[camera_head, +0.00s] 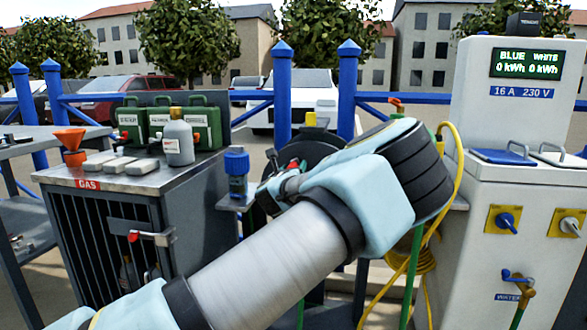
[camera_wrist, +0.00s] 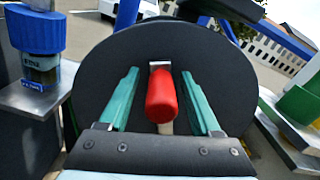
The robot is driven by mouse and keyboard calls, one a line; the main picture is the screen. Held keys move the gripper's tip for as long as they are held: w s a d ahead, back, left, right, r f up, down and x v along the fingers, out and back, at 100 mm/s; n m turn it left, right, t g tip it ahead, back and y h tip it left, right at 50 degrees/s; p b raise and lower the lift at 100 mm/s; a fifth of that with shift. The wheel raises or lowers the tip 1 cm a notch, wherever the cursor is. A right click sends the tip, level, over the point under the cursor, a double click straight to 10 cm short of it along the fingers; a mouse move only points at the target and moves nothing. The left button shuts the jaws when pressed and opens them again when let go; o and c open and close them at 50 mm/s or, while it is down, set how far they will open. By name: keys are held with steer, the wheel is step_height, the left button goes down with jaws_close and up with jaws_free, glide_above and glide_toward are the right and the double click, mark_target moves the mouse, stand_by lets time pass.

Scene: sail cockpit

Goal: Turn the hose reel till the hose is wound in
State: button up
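The hose reel (camera_wrist: 100,80) is a large dark disc that fills the middle of the wrist view. In the head view the reel (camera_head: 322,144) shows only in part behind my arm. A red crank handle (camera_wrist: 161,96) sticks out from its face towards me. My gripper (camera_wrist: 160,73) is open, with one teal finger on each side of the handle. Gaps show between the handle and both fingers. In the head view my gripper (camera_head: 276,184) is at the reel's left front, mostly hidden by my wrist. The wound hose cannot be seen behind the disc.
A blue-capped bottle (camera_head: 236,175) stands on a small shelf left of the reel. A gas locker (camera_head: 110,172) with cans and a bottle is further left. A white power pedestal (camera_head: 505,115) and a hanging yellow cable (camera_head: 457,170) are on the right. Blue railings (camera_head: 283,95) run behind.

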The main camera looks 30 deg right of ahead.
steer(key=shift+r, duration=0.1)
steer(key=v, duration=1)
steer(key=shift+s+a, duration=0.3)
